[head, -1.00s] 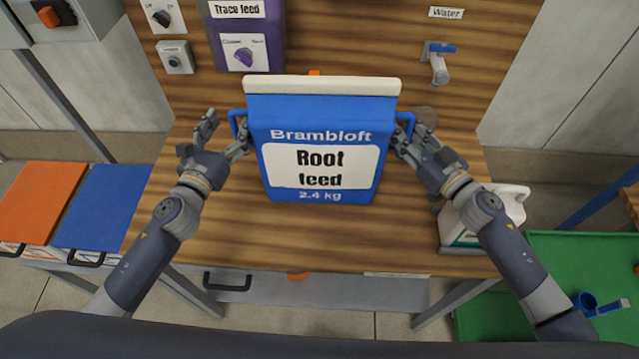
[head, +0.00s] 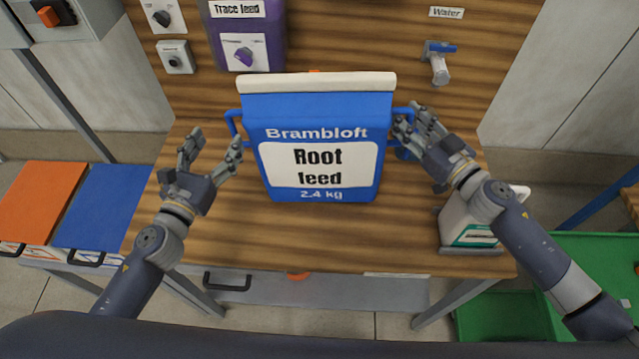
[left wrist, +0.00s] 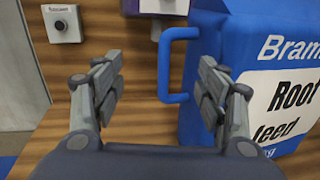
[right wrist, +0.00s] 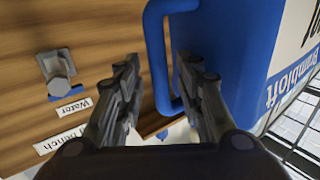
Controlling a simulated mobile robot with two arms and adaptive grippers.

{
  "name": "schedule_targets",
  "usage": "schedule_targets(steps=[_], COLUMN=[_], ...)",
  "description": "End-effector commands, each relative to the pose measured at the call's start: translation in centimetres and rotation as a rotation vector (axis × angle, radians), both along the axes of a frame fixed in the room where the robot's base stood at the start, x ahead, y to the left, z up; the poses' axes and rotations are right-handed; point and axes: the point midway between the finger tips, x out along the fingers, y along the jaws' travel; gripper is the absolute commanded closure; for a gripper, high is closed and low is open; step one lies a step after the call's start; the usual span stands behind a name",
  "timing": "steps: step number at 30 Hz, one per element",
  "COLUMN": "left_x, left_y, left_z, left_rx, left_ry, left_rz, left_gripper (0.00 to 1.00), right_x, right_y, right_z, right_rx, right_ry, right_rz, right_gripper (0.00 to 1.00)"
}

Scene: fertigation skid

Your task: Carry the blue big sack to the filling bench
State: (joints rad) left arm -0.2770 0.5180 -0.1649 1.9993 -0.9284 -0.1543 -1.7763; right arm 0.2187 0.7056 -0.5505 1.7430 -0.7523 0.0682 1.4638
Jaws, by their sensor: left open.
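The blue big sack (head: 318,115), labelled "Brambloft Root feed 2.4 kg", stands on the wooden filling bench (head: 290,235), front facing me. It has a cream top edge and a blue handle on each side. My left gripper (head: 218,155) is open and empty, left of the sack. In the left wrist view the left handle (left wrist: 163,70) shows beyond the open fingers, clear of them. My right gripper (head: 415,125) is at the right handle. In the right wrist view that handle (right wrist: 156,55) shows between its fingers (right wrist: 158,68); whether they grip it is unclear.
A white container (head: 470,220) stands at the bench's right. The back panel carries a purple Trace feed unit (head: 250,35) and a water tap (head: 438,65). Orange (head: 40,205) and blue (head: 105,205) lids lie left; a green tray (head: 500,315) is at lower right.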

Motion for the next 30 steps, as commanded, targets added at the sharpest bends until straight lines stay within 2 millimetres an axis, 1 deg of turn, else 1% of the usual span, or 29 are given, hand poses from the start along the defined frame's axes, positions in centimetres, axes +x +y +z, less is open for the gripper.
schedule_targets(steps=[1, 3, 7, 10, 15, 24, 26, 30], left_x=[0.0, 0.0, 0.0, 0.0, 0.0, 0.0, 0.0, 0.0], left_y=[0.0, 0.0, 0.0, 0.0, 0.0, 0.0, 0.0, 0.0], left_z=[0.1, 0.1, 0.1, 0.1, 0.1, 0.1, -0.1, -0.5], left_rx=[0.000, 0.000, 0.000, 0.000, 0.000, 0.000, 0.000, 0.000], left_ry=[0.000, 0.000, 0.000, 0.000, 0.000, 0.000, 0.000, 0.000], left_rz=[0.000, 0.000, 0.000, 0.000, 0.000, 0.000, 0.000, 0.000], left_gripper=[0.33, 0.33, 0.33, 0.33, 0.33, 0.33, 0.33, 0.33], right_x=[0.3, 0.4, 0.4, 0.4, 0.3, 0.3, 0.4, 0.4], right_y=[-0.3, -0.3, -0.3, -0.3, -0.3, -0.4, -0.5, -1.6], right_z=[1.8, 3.3, 5.1, 6.1, 6.8, 6.7, 6.7, 6.5], right_rx=[0.001, 0.003, 0.006, 0.007, 0.009, 0.009, 0.008, 0.008], right_ry=[-0.016, -0.019, -0.019, -0.018, -0.017, -0.015, -0.016, -0.014], right_rz=[-0.004, -0.004, -0.006, -0.007, -0.007, -0.008, -0.008, -0.010], right_gripper=[0.67, 0.67, 0.67, 0.67, 0.67, 0.67, 0.67, 0.67])
